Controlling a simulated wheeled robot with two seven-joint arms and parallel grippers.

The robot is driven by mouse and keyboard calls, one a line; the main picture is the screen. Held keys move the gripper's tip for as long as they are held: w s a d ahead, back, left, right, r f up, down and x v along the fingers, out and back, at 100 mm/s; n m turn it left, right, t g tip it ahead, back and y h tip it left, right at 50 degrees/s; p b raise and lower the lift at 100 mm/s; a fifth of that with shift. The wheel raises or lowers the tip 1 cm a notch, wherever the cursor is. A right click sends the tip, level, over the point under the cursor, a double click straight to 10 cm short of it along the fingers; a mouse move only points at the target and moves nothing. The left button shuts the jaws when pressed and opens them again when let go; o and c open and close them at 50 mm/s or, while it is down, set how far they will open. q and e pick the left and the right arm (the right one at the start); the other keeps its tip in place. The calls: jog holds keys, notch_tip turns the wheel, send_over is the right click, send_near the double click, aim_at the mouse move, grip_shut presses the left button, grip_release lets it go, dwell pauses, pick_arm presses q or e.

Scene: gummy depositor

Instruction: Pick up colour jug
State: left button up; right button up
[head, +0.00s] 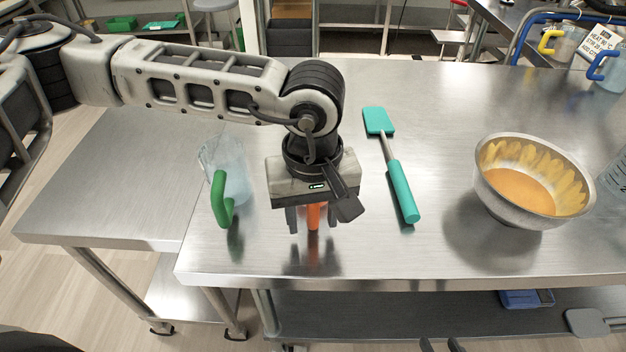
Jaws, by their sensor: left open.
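A clear jug with a green handle (222,200) stands on the steel table, left of my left gripper. My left gripper (312,222) points down over the table with its fingers apart. An orange piece (314,216), perhaps a jug handle, shows between or just behind these fingers; the gripper and wrist hide the rest of it. A jug with a yellow handle (551,42) and one with a blue handle (598,66) stand far back at the right. Two dark tips at the bottom edge look like my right gripper (441,345); most of it is out of frame.
A teal spatula (401,190) lies right of my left gripper. A metal bowl of orange liquid (520,190) stands further right, with a clear container (613,178) at the right edge. The table (430,255) is clear at front centre.

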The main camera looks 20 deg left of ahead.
aim_at(315, 206)
pick_arm(q)
jog(key=shift+f, duration=0.2)
grip_shut()
jog(key=shift+r, duration=0.15)
jog(key=shift+r, duration=0.2)
jog(key=r, duration=0.3)
jog(key=shift+s+d+r, duration=0.1)
jog(key=shift+s+d, duration=0.15)
jog(key=s+d+r+b, duration=0.3)
jog(key=s+d+r, duration=0.5)
jog(key=s+r, duration=0.1)
jog(key=shift+s, duration=0.85)
